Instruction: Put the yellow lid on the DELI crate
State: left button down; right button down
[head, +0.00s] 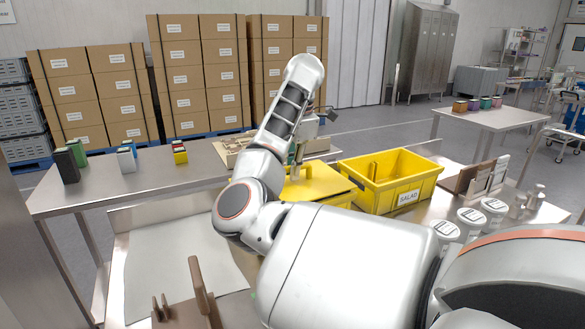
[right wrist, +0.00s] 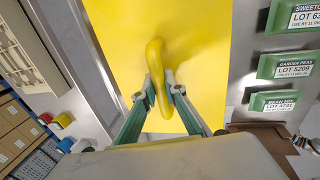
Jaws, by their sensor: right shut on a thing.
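The yellow lid (head: 320,182) is a flat panel in the middle of the head view, left of a yellow crate labelled SALAD (head: 408,197). My right gripper (head: 297,168) is above the lid, partly hidden by my own arm. In the right wrist view my right gripper (right wrist: 160,92) is shut on the upright yellow handle of the lid (right wrist: 207,50), one finger on each side. No DELI label shows, and I cannot tell whether a crate is under the lid. My left gripper is not in view.
The steel table (head: 135,180) holds small coloured blocks (head: 180,152) at the left. White-lidded tubs (head: 470,222) and a brown rack (head: 465,180) stand right of the SALAD crate. Green labelled packs (right wrist: 287,65) lie beside the lid. A brown wooden piece (head: 203,290) is at the front.

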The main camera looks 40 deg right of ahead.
aim_at(297, 186)
jog(key=shift+f, duration=0.7)
jog(key=c, duration=2)
grip_release()
jog(key=shift+r, duration=0.1)
jog(key=r, duration=0.4)
jog(key=s+r, duration=0.1)
jog(key=r, duration=0.2)
jog(key=s+r, duration=0.1)
jog(key=r, duration=0.3)
jog(key=shift+s+a+r, duration=0.15)
jog(key=shift+a+r, duration=0.15)
jog(key=shift+a, duration=0.05)
